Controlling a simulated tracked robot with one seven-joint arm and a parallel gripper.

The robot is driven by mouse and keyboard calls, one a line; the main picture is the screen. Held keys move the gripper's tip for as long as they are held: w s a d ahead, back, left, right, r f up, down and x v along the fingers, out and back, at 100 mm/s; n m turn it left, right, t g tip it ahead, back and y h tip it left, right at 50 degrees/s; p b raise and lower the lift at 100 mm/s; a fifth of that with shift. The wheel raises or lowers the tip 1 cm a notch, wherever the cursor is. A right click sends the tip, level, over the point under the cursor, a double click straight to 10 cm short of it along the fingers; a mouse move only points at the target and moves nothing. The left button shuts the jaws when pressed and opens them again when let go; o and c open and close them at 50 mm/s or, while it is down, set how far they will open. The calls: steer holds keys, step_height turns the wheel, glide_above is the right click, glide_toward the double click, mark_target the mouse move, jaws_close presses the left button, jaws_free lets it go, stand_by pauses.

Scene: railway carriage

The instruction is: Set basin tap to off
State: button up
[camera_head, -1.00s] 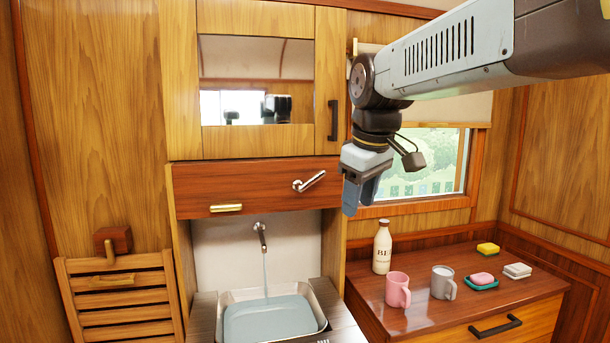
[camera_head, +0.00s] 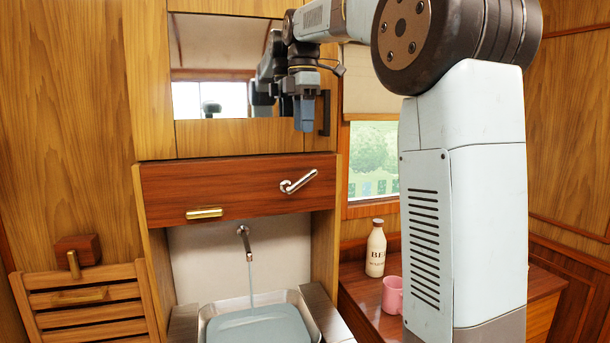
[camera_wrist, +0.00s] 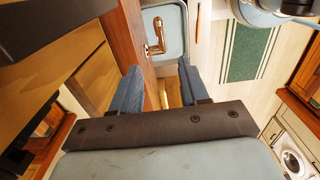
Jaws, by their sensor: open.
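The basin tap's spout (camera_head: 245,242) comes out of the pale back wall, with a thin stream of water falling into the basin (camera_head: 210,318). A chrome lever (camera_head: 298,182) sits on the red-brown panel above the basin, tilted up to the right. My gripper (camera_head: 304,128) points down above and slightly right of the lever, apart from it, in front of the mirror cabinet. In the wrist view my gripper (camera_wrist: 159,88) shows two blue-grey fingers spread apart with nothing held. A shiny bent metal piece (camera_wrist: 156,38) shows over the basin there; I cannot tell which part it is.
A brass handle (camera_head: 204,213) is on the same panel. The cabinet's dark handle (camera_head: 324,112) is close beside my gripper. A slatted wooden rack (camera_head: 85,300) is at left.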

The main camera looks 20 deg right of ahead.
mark_target(308, 172)
steer(key=f, duration=0.9)
steer(key=d+f, duration=0.1)
steer(key=f, duration=0.3)
steer(key=shift+f, duration=0.3)
steer(key=shift+c, duration=0.2)
jaws_close()
